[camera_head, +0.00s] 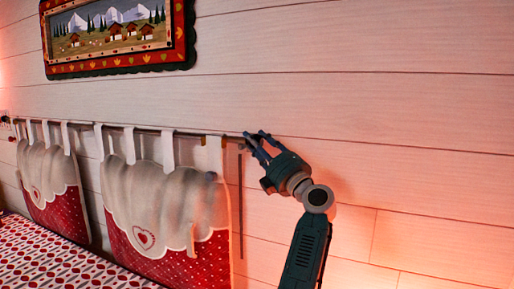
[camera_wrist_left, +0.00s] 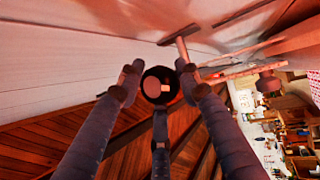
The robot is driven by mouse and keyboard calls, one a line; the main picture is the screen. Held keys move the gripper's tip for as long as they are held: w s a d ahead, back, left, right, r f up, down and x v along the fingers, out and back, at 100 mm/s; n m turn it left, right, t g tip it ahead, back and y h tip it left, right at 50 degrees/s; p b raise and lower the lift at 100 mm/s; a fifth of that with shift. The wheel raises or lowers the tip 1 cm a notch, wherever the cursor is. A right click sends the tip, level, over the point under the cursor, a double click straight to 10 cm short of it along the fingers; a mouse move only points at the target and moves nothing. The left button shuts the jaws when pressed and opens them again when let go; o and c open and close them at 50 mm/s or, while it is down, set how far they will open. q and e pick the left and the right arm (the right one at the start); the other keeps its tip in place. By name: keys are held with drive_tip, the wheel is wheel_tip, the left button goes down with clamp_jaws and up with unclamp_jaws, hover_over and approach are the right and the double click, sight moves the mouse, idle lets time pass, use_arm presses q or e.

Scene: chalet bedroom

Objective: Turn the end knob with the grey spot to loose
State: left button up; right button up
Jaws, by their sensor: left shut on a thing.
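A dark round end knob (camera_wrist_left: 157,86) with a pale grey spot on its face sits between the fingers of my left gripper (camera_wrist_left: 158,76) in the left wrist view. The gripper is shut on it, with a third finger below the knob. In the head view my left gripper (camera_head: 256,135) is at the right end of the thin rod (camera_head: 185,132) along the wall. Its fingers hide most of the knob there. Whether the knob is tight or loose cannot be told. My right gripper is not in view.
Two white and red cushions, left (camera_head: 53,190) and right (camera_head: 165,205), hang by loops from the rod above a patterned bed (camera_head: 60,262). A framed mountain picture (camera_head: 118,35) hangs above. The plank wall (camera_head: 400,130) to the right is bare.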

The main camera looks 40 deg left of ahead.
use_arm(q)
drive_tip(key=shift+a+f, duration=0.1)
drive_tip(key=shift+f, duration=0.1)
drive_tip(key=o, duration=1.2)
drive_tip(key=shift+s+r, duration=0.1)
drive_tip(key=shift+c, duration=0.2)
drive_tip(key=v, duration=1.2)
